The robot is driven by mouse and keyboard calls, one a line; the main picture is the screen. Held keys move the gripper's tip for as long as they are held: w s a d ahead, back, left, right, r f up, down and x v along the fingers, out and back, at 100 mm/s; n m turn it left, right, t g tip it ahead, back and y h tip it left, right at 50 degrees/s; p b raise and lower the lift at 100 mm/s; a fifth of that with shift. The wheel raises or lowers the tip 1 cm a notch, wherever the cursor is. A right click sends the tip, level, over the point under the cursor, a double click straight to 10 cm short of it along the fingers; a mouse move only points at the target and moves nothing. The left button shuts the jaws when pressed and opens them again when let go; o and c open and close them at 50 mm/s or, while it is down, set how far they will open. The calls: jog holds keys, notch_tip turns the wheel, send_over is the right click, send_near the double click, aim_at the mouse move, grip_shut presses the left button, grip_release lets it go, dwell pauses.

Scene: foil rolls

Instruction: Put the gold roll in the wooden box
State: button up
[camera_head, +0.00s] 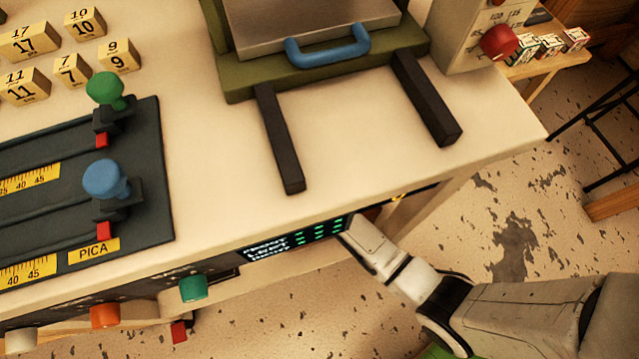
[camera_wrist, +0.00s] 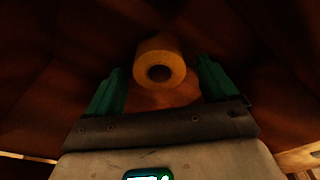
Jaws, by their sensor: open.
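The gold roll (camera_wrist: 160,53) shows in the wrist view, its round end and dark core hole facing the camera. It lies on a dark reddish-brown surface with brown walls around it. My gripper (camera_wrist: 160,68) has its two green fingers apart, one at each side of the roll in the picture. In the head view my arm reaches in under the front edge of the bench, and the fingers are hidden there. I cannot tell whether the brown space around the roll is the wooden box.
The cream bench (camera_head: 350,175) overhangs my arm. A green display panel (camera_head: 300,237) and coloured knobs (camera_head: 193,287) line its front. On top are a press with a blue handle (camera_head: 327,46), dark rails, slider controls and numbered blocks. Speckled floor is open at the right.

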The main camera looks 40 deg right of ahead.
notch_tip(320, 180, up, 13)
jog(key=s+p, duration=0.1)
jog(key=p, duration=0.4)
jog(key=shift+s+d, duration=0.25)
jog(key=shift+d, duration=0.15)
